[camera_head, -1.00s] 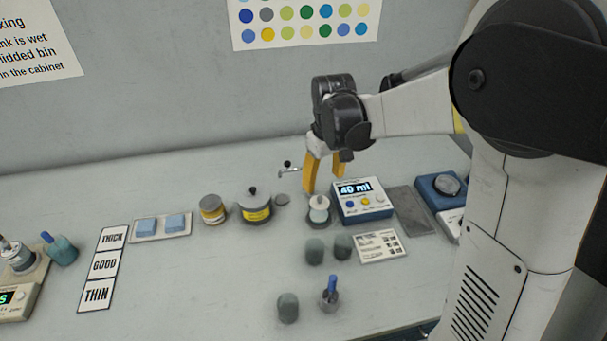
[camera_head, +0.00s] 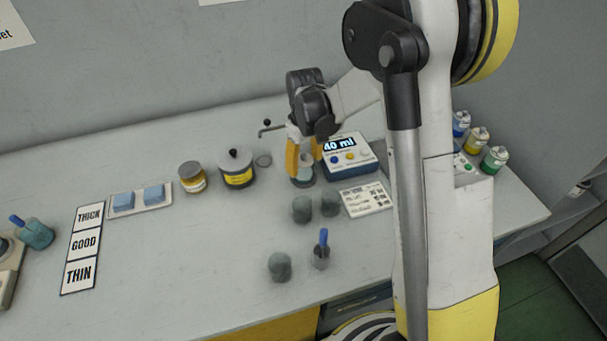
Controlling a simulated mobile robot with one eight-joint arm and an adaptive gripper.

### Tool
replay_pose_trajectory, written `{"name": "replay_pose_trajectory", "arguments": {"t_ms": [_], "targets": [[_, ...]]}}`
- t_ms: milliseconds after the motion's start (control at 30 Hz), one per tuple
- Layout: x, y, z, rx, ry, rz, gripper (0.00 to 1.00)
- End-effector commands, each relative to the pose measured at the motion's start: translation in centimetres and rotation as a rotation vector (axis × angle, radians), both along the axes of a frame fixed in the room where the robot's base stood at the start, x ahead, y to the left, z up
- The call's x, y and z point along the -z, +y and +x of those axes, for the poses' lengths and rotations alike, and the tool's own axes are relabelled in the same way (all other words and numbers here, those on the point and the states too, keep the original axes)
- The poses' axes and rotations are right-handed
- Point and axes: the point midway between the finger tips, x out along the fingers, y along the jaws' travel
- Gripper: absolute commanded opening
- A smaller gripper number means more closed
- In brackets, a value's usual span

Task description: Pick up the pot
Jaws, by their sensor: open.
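My gripper (camera_head: 304,160) points down with its yellow fingers apart. It is low over a small pale pot (camera_head: 304,173) on a round dark base, left of the dispenser. The fingers hide part of this pot, and I cannot tell whether they touch it. A larger grey lidded pot (camera_head: 238,178) with a yellow label and black knob stands to the left, clear of my gripper. A jar (camera_head: 192,178) with a yellow and white label stands beside it.
The blue-and-white dispenser (camera_head: 349,156) reading 40 ml stands close right of my gripper. Several grey-green cups (camera_head: 302,209) and a blue-handled tool (camera_head: 321,250) are in front. THICK, GOOD, THIN cards (camera_head: 83,243) lie left.

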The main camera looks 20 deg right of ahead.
Motion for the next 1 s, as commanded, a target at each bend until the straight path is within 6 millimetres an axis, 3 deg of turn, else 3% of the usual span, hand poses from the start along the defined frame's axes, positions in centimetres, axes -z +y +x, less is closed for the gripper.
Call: {"name": "replay_pose_trajectory", "arguments": {"t_ms": [33,100,333,367,500,833,1000], "targets": [[1.4,0.0,0.1,0.000,0.000,0.000,0.64],[2.1,0.0,0.0,0.000,0.000,0.000,0.64],[2.2,0.0,0.0,0.000,0.000,0.000,0.64],[2.2,0.0,0.0,0.000,0.000,0.000,0.59],[2.2,0.0,0.0,0.000,0.000,0.000,0.20],[2.1,0.0,0.0,0.000,0.000,0.000,0.20],[1.2,0.0,0.0,0.000,0.000,0.000,0.20]]}}
